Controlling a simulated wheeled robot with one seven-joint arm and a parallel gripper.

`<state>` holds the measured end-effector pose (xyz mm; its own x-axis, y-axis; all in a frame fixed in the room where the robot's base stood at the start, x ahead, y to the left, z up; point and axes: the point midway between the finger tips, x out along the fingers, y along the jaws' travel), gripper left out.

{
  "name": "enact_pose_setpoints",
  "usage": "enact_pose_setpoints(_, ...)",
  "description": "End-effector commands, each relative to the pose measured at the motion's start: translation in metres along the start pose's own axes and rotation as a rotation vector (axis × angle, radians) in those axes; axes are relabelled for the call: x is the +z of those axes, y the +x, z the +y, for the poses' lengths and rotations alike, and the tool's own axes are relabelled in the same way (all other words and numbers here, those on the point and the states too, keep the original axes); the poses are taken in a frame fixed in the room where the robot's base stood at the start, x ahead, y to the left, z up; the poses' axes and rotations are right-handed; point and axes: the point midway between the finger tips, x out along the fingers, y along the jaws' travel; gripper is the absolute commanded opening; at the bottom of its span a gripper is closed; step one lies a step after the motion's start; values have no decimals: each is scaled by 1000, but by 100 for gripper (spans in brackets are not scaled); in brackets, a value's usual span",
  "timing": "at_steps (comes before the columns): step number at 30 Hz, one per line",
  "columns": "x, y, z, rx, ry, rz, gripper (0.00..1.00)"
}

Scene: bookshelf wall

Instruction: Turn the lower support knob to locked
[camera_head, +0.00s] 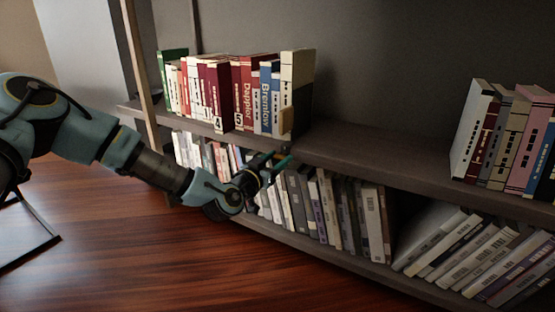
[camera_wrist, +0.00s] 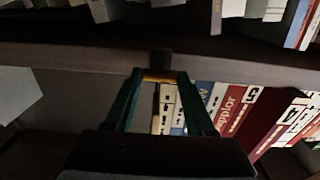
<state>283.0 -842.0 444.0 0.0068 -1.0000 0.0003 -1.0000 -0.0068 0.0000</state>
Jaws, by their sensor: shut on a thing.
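My gripper (camera_head: 282,161) is at the front edge of the middle shelf board (camera_head: 345,151), below the upper row of books. In the wrist view its two green fingers (camera_wrist: 160,76) stand apart, with a small yellow piece (camera_wrist: 159,75) between their tips. This piece appears to be the lower support knob, and the gripper is shut on it. A dark block (camera_wrist: 160,61) on the board's edge sits right behind it. The knob cannot be made out in the head view, and its locked or unlocked position cannot be told.
A tan block (camera_head: 286,121) sticks out in front of the last upper book, just above my gripper. Upright books (camera_head: 222,95) stand on the upper left. Lower books (camera_head: 330,207) stand close behind and below my gripper. The wooden floor (camera_head: 150,255) in front is mostly clear.

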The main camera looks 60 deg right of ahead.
Motion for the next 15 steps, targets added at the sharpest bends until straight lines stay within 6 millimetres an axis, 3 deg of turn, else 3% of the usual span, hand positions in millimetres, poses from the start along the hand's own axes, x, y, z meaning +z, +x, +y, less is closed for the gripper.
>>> enact_pose_setpoints(3,0,0,0,0,0,0,0)
enact_pose_setpoints(15,-1,0,1,2,82,-1,0)
